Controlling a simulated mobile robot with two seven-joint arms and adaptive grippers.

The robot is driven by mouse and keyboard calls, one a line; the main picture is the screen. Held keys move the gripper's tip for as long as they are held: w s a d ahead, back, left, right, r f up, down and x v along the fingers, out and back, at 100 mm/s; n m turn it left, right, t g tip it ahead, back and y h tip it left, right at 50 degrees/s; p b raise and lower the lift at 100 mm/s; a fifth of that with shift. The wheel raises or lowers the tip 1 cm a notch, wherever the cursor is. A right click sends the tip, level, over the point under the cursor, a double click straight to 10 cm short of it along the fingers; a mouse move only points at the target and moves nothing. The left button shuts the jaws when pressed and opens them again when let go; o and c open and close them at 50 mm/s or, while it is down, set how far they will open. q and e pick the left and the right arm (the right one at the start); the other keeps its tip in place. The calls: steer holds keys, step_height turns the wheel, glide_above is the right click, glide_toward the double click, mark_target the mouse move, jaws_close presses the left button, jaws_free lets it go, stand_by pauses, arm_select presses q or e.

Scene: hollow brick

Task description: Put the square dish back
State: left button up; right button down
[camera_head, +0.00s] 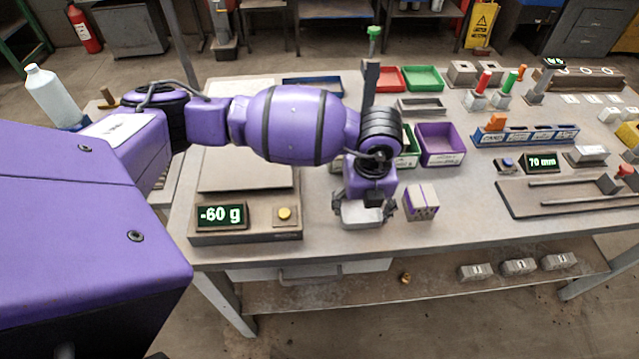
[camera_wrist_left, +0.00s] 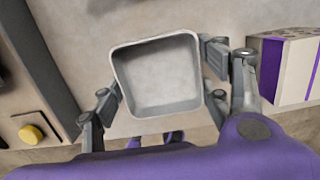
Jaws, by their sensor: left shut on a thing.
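The square dish (camera_head: 362,214) is a small, pale grey, open container. My left gripper (camera_head: 364,207) points down near the table's front edge and is shut on the dish, with a finger on either side. In the left wrist view the dish (camera_wrist_left: 158,75) looks empty and sits between the fingers (camera_wrist_left: 160,85). I cannot tell whether its base touches the table or hangs just above it. My right gripper is not in view.
A scale (camera_head: 245,228) reading -60 g, with an empty plate, stands left of the dish. A white and purple hollow block (camera_head: 421,202) stands close on the right. Behind it are a purple bin (camera_head: 440,145) and a green tray (camera_head: 424,78). Bare tabletop (camera_head: 462,215) lies right of the block.

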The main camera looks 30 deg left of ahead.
mark_target(361, 217)
arm_select(q)
steer(key=o, duration=1.1)
steer(key=shift+o, duration=0.2)
steer(key=shift+r, duration=0.1)
steer(key=shift+r, duration=0.3)
step_height(361, 217, up, 12)
steer(key=s, duration=0.1)
steer(key=shift+d+f+p, duration=0.2)
steer(key=shift+d+p, duration=0.15)
steer(key=shift+d, duration=0.1)
steer(key=shift+s, duration=0.1)
steer(key=shift+f, duration=0.1)
